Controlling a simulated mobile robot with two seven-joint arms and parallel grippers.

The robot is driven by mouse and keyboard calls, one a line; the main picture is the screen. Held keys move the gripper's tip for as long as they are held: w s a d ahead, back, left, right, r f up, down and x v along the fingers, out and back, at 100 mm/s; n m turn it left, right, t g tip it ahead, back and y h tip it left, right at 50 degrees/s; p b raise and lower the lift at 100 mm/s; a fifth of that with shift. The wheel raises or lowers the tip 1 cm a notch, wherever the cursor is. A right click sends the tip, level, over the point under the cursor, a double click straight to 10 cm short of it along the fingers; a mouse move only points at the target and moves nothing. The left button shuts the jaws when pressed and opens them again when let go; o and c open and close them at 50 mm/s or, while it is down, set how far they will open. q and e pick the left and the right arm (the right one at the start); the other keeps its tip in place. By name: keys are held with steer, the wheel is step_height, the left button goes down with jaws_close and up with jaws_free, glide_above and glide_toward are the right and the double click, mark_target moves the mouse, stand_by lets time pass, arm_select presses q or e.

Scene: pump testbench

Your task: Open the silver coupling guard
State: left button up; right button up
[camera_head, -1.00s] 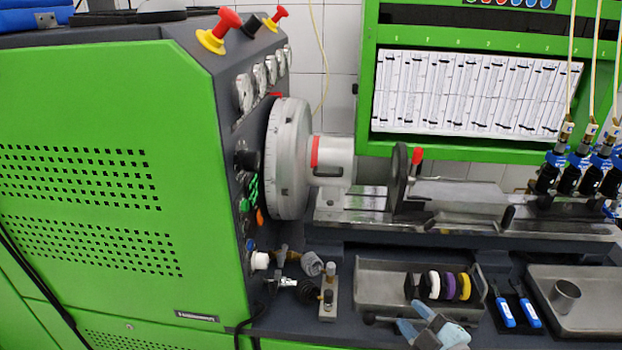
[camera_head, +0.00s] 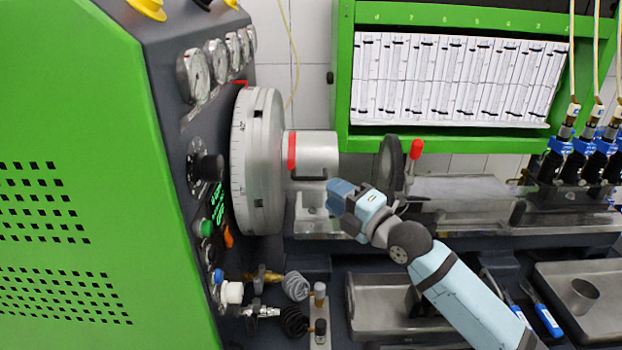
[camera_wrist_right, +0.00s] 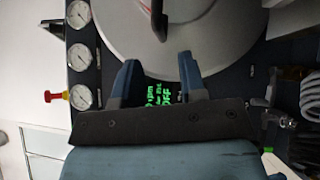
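The silver coupling guard (camera_head: 317,155) is a short cylinder with a red band, in front of the big silver disc (camera_head: 258,160). A small dark handle (camera_head: 308,179) shows at its lower edge. My right gripper (camera_head: 335,193) is just below and right of the guard in the head view, its fingers toward the handle; whether it touches cannot be told. In the right wrist view the fingers of the right gripper (camera_wrist_right: 157,72) stand apart with nothing between them, in front of the disc and a green display (camera_wrist_right: 158,101). My left gripper is not in view.
A black upright disc (camera_head: 390,165) and a red-tipped lever (camera_head: 416,150) stand right of the guard. Gauges (camera_head: 195,75) and knobs line the panel at left. Hose fittings (camera_head: 296,285) lie below the disc. A metal tray (camera_head: 385,305) is partly behind my arm.

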mark_target(312, 180)
steer(key=x, duration=0.7)
jaws_close()
